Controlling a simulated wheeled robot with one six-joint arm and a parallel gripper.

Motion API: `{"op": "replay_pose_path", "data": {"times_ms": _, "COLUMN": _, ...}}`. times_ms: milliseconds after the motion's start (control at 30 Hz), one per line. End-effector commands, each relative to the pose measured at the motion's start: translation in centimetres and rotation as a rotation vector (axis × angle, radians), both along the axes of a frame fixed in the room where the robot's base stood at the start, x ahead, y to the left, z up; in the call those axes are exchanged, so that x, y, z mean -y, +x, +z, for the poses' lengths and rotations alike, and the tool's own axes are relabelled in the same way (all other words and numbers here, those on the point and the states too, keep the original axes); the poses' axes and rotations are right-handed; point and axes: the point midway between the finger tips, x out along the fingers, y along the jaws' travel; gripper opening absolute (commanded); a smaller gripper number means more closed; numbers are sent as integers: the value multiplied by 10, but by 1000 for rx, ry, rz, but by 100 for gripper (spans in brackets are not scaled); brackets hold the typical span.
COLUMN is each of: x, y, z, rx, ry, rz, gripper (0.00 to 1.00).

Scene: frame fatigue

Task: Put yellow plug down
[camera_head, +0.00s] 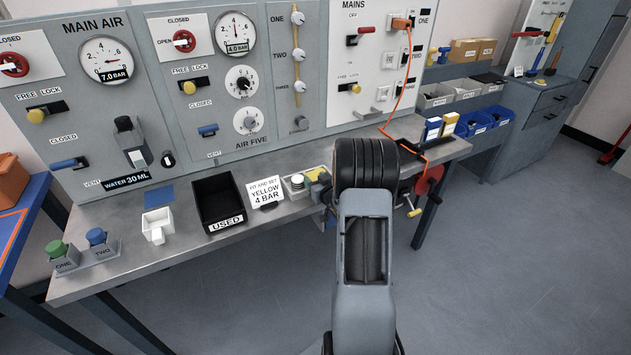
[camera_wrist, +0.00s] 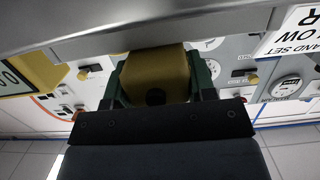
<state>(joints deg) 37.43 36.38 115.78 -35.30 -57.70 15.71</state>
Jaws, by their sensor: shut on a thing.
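The yellow plug (camera_wrist: 157,68) is a blocky yellow piece with a dark round spot on its near side. In the wrist view it sits between the dark green jaws of my gripper (camera_wrist: 157,82), which is shut on it. A grey metal edge crosses the wrist view above and partly covers the scene. In the head view my arm hides most of the gripper at the bench's front edge. A small yellow piece (camera_head: 317,174) shows left of the arm there; I cannot tell whether it is the held plug.
The bench holds a black USED tray (camera_head: 222,201), a "FIT AND SET YELLOW 4 BAR" card (camera_head: 265,192), a small tray with pale round pieces (camera_head: 298,183), a white container (camera_head: 157,225) and two button boxes (camera_head: 84,250). Bare bench lies in front of the USED tray. Gauge panels stand behind.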

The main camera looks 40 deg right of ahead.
Motion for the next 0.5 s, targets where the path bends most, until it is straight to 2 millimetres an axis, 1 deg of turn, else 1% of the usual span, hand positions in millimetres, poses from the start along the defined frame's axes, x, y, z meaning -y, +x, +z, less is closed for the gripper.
{"op": "replay_pose_path", "data": {"times_ms": 167, "x": 0, "y": 0, "z": 0, "rx": 0, "ry": 0, "rz": 0, "gripper": 22}}
{"op": "replay_pose_path", "data": {"times_ms": 333, "x": 0, "y": 0, "z": -5, "rx": 0, "ry": 0, "rz": 0, "gripper": 22}}
{"op": "replay_pose_path", "data": {"times_ms": 367, "x": 0, "y": 0, "z": -3, "rx": 0, "ry": 0, "rz": 0, "gripper": 54}}
{"op": "replay_pose_path", "data": {"times_ms": 500, "x": 0, "y": 0, "z": -3, "rx": -1, "ry": 0, "rz": 0, "gripper": 67}}
